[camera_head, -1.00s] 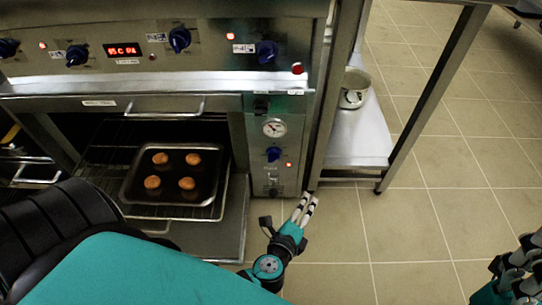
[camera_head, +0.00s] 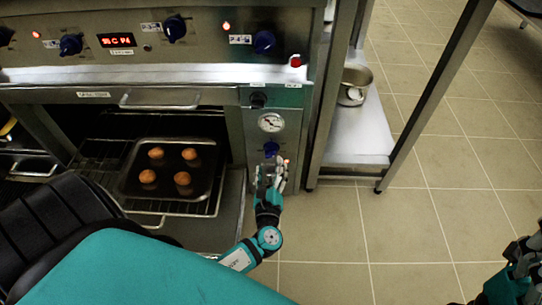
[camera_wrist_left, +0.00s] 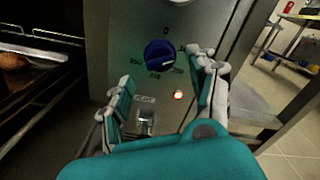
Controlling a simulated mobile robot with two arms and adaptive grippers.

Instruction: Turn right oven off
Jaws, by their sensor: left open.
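The right oven's control panel (camera_head: 283,137) is a narrow metal strip beside the open oven. It bears a round gauge (camera_head: 271,122) and a blue knob (camera_head: 271,149) below it. In the left wrist view the blue knob (camera_wrist_left: 160,53) has printed marks around it, and an orange-red lamp (camera_wrist_left: 178,95) glows below right. A metal switch (camera_wrist_left: 145,121) sits lower down. My left gripper (camera_head: 270,172) is open in front of the panel, just below the knob. Its fingers (camera_wrist_left: 165,85) frame the lamp and the knob's lower side without visibly touching the knob. My right gripper (camera_head: 519,262) is only partly seen at the right edge.
A black tray (camera_head: 205,190) with several buns rests on an oven rack at left. The upper panel (camera_head: 200,40) carries more blue knobs and a red display. A metal table leg (camera_head: 430,95) and a low shelf with a pot (camera_head: 355,82) stand at right. The tiled floor is clear.

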